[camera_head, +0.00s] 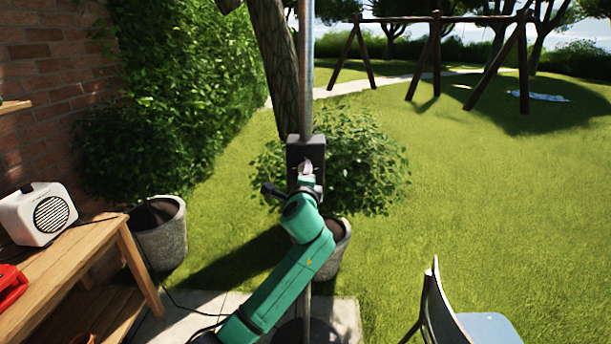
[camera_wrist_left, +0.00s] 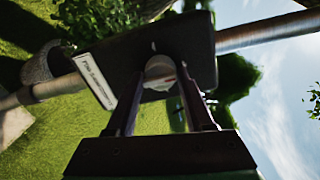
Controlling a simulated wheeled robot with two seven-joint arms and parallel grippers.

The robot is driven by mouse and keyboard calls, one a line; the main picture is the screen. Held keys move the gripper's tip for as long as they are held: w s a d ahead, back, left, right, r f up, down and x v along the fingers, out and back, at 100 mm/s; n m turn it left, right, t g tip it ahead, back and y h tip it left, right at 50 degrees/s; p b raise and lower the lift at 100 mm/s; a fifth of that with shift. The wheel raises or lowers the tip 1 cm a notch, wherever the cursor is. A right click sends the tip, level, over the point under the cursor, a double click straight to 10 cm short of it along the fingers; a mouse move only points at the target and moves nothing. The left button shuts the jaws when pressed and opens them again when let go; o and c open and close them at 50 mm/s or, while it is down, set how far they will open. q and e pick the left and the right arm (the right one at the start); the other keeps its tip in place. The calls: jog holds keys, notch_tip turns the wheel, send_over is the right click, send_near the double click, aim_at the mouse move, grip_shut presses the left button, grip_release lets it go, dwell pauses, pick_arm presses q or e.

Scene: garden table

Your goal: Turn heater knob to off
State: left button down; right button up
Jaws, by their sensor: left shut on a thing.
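The heater's dark control box (camera_head: 306,148) is mounted on a metal pole (camera_head: 306,70) in the middle of the head view. In the left wrist view the box (camera_wrist_left: 120,55) appears tilted, with a white printed label (camera_wrist_left: 95,80) too blurred to read fully. A round, pale grey knob (camera_wrist_left: 158,68) sits on the box face. My left gripper (camera_wrist_left: 162,75) is shut on the knob, one finger on each side. In the head view my left gripper (camera_head: 304,172) reaches the box from below and largely hides the knob. My right gripper is not in view.
A wooden bench (camera_head: 75,270) with a white radio-like speaker (camera_head: 38,214) stands at the left by a brick wall. Stone planters (camera_head: 160,238) stand on either side of my arm. A blue-seated chair (camera_head: 480,328) is at the bottom right. Open lawn lies right.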

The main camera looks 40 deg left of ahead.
pick_arm(q)
jog(key=shift+r, duration=0.1)
jog(key=shift+c, duration=1.6)
grip_release()
jog(key=f+b+v, duration=0.1)
jog(key=b+v, duration=0.1)
jog(key=v, duration=1.2)
jog(key=shift+s+d+r+b, duration=0.2)
jog(key=shift+s+r+b, duration=0.05)
jog(key=shift+r+b, duration=0.2)
